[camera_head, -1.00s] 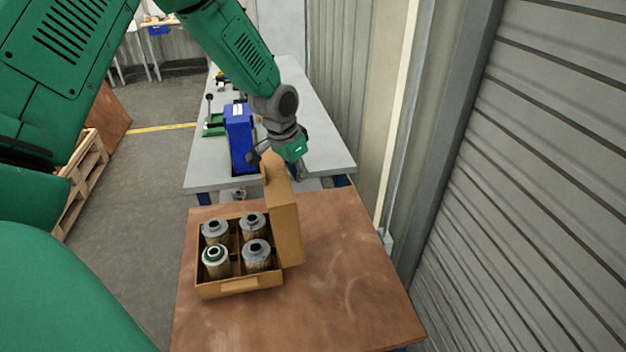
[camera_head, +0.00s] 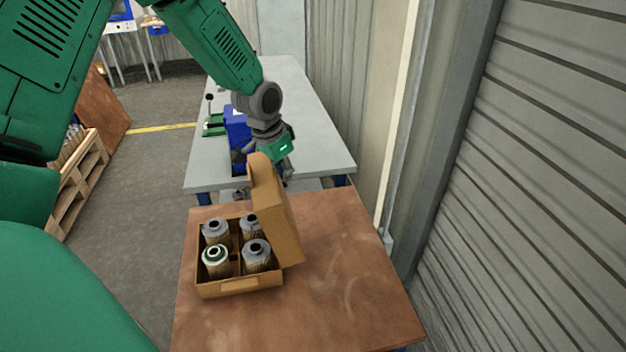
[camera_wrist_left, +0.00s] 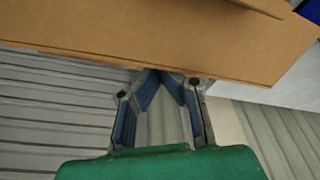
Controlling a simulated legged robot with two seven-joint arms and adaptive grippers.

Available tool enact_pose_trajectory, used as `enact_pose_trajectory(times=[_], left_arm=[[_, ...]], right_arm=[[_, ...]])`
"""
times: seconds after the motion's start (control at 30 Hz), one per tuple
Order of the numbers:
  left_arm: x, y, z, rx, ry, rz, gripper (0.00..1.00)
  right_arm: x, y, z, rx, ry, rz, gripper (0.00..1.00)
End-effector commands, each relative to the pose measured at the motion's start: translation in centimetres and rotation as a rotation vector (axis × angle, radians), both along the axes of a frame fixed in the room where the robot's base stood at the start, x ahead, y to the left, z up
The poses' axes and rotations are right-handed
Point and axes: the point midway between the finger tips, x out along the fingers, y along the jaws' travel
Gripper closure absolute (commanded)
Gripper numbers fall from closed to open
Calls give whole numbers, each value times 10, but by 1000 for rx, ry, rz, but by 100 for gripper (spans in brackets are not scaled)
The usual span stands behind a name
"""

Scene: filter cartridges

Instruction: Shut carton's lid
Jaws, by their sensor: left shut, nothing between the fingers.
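The open carton (camera_head: 240,287) stands on the brown table and holds several grey-topped filter cartridges (camera_head: 257,252) in its compartments. Its lid (camera_head: 278,218) stands up at the right side of the carton, tilted a little to the left at the top. My left gripper (camera_head: 284,172) is behind the upper part of the lid, and its fingertips are partly hidden by it. In the left wrist view, the shut, empty gripper (camera_wrist_left: 155,74) has its tips at the edge of the lid's cardboard (camera_wrist_left: 170,40); I cannot tell whether they touch. My right gripper is not in view.
The brown table (camera_head: 345,275) is bare to the right of the carton. A grey bench (camera_head: 310,125) behind it carries a blue box (camera_head: 237,128) and a green device. A ribbed shutter wall (camera_head: 530,200) runs along the right.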

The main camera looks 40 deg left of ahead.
Motion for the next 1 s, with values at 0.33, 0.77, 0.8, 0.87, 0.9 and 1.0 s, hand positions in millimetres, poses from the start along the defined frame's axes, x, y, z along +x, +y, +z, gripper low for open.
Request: enact_pose_trajectory(times=[0.33,0.77,0.8,0.87,0.9,1.0], left_arm=[[-16,13,3,-1,0,2,100],[-21,17,3,0,-1,0,100],[-21,17,3,0,-1,0,100],[-22,17,3,0,-1,1,100],[-23,18,3,0,-1,1,100],[-27,21,3,0,0,2,100]], right_arm=[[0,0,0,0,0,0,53],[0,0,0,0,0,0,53],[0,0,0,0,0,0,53],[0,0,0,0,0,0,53],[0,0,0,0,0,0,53],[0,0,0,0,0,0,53]])
